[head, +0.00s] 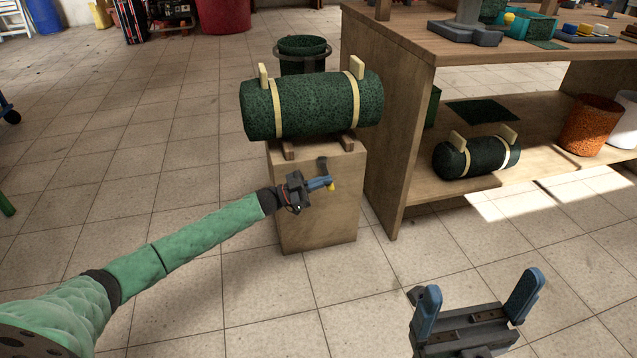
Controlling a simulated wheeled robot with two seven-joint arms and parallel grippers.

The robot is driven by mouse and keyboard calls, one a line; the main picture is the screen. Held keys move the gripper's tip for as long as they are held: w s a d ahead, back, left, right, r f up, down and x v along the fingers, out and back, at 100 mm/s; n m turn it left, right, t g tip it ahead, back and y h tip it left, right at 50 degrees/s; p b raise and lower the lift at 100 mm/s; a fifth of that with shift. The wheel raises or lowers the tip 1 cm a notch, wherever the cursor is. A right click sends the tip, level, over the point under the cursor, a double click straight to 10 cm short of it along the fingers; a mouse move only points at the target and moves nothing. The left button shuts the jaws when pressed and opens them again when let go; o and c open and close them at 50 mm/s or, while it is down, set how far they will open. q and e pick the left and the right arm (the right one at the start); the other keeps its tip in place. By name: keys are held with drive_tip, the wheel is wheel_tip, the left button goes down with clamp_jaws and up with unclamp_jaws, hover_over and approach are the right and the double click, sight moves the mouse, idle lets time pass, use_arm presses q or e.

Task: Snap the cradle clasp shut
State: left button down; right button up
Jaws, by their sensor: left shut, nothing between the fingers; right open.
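A large dark green roll (314,105) with two cream straps lies on brown cradle rails (288,150) on top of a wooden block (318,228). A dark grey piece (322,164), perhaps part of the clasp, shows at the block's upper front. My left gripper (325,184) is shut in front of the block, just below that piece. A small yellow tip (331,187) shows at its fingertips; I cannot tell whether they touch. The gripper hides part of the block's front, so the clasp's state is unclear. My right gripper (480,300) is open and empty at the lower right.
A wooden shelf unit (397,110) stands close to the block's right. Its lower shelf holds a smaller green roll (477,157) and an orange bucket (590,125). A dark green bin (303,62) is behind the large roll. The tiled floor at left is mostly clear.

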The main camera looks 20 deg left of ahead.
use_arm(q)
drive_tip(key=shift+w+a+f, duration=0.1)
drive_tip(key=shift+f, duration=0.3)
drive_tip(key=shift+f+m, duration=0.3)
drive_tip(key=shift+m, duration=0.3)
drive_tip(key=shift+w+a+f+m+g, duration=0.15)
drive_tip(key=shift+w+f+m+g, duration=0.2)
drive_tip(key=shift+f+m, duration=0.4)
drive_tip(key=shift+w+a+f+m+g, duration=0.15)
drive_tip(key=shift+f+m+g, duration=0.4)
drive_tip(key=shift+m, duration=0.3)
drive_tip(key=shift+w+a+f+m+g, duration=0.2)
drive_tip(key=shift+f+m+g, duration=0.1)
drive_tip(key=shift+f+m, duration=0.45)
